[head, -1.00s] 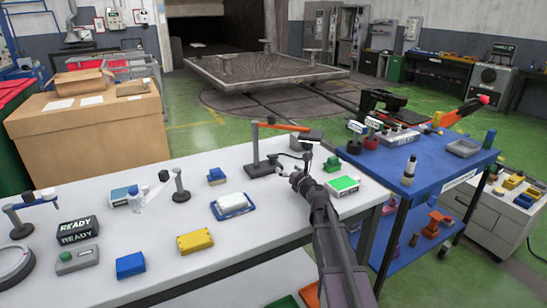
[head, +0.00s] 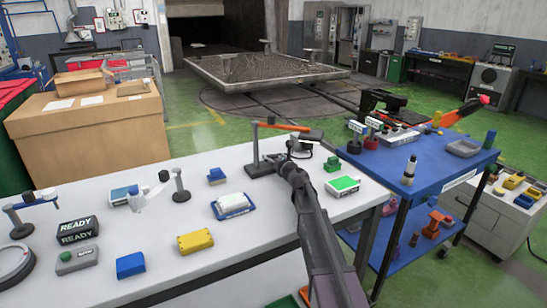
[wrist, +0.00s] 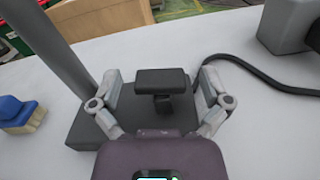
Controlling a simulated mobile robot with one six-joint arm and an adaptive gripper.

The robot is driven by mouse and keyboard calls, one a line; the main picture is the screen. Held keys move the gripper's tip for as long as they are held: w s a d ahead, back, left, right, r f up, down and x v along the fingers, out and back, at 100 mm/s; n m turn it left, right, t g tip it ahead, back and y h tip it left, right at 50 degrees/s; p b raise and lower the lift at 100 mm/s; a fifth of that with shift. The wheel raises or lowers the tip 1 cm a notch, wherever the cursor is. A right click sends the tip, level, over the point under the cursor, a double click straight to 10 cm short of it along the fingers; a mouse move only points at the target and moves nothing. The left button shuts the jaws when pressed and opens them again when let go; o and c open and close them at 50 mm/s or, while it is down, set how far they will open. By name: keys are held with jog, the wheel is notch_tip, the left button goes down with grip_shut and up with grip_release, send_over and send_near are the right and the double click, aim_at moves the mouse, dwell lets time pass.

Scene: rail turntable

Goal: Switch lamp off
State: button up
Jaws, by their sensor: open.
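The lamp stands at the far edge of the white table. It has a grey post (head: 255,147), an orange arm (head: 284,127) and a dark head (head: 311,135). In the wrist view its flat dark base (wrist: 88,130) and thick post (wrist: 48,50) show at the left. A small black T-shaped piece, which looks like a switch lever (wrist: 161,82), stands up from the base. My gripper (wrist: 160,76) is open, with one finger on each side of this lever and visible gaps to it. I cannot tell whether the lamp is lit.
A black cable (wrist: 262,82) curves over the table right of my gripper. A green block (head: 332,163) and a green-topped box (head: 342,186) lie right of the arm. A blue-and-white case (head: 232,205) lies left. The blue cart (head: 437,165) stands at the right.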

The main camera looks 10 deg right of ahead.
jog(key=c, duration=1.2)
jog(key=shift+o, duration=0.2)
jog(key=shift+n, duration=0.3)
jog(key=shift+a+n, duration=0.15)
jog(key=shift+n, duration=1.45)
jog(key=o, duration=1.2)
jog(key=shift+c, duration=0.2)
